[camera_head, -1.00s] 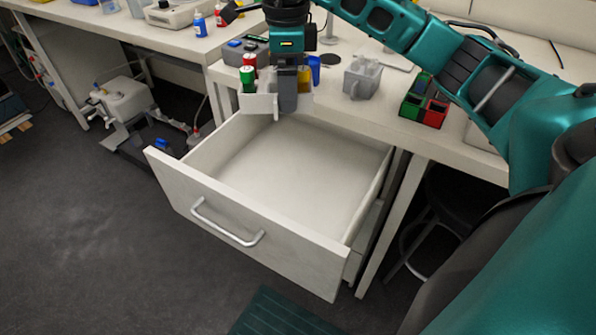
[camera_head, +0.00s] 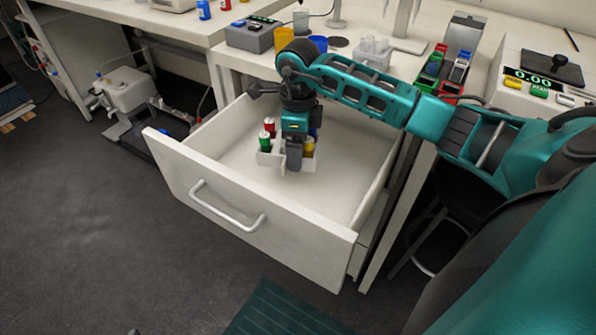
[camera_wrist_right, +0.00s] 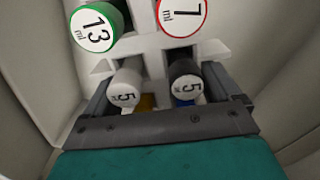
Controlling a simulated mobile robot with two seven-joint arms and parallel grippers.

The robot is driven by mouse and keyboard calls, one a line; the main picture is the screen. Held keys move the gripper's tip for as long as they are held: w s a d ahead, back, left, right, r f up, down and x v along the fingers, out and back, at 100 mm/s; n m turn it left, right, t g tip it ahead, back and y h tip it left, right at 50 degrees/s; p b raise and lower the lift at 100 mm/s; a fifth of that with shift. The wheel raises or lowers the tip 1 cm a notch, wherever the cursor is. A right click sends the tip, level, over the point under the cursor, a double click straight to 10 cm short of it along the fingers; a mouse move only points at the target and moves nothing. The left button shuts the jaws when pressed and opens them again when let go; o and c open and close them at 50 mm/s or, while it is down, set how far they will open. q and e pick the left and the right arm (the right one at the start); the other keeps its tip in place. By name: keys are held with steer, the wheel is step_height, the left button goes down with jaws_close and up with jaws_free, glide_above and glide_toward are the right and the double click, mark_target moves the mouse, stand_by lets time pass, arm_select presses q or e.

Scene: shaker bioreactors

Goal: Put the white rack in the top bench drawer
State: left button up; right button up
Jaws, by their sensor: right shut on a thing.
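The white rack (camera_head: 268,158) is inside the open top bench drawer (camera_head: 225,165), and carries several bottles with coloured caps. My right gripper (camera_head: 294,165) comes down from above and is shut on the rack. In the right wrist view the gripper (camera_wrist_right: 155,115) straddles the rack (camera_wrist_right: 150,45), with green-ringed, red-ringed, white and black caps showing. The drawer is pulled well out, and its inner walls show around the rack. Whether the rack touches the drawer floor I cannot tell. My left gripper is not in view.
The drawer floor around the rack is clear.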

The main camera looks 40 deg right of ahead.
mark_target(298, 181)
step_height(298, 181, down, 4)
steer(key=shift+r, duration=0.15)
step_height(298, 181, down, 4)
steer(key=shift+r+b, duration=0.1)
steer(key=shift+b, duration=0.5)
steer(key=shift+f, duration=0.2)
steer(key=shift+f, duration=0.25)
steer(key=o, duration=0.8)
steer(key=shift+r, duration=0.1)
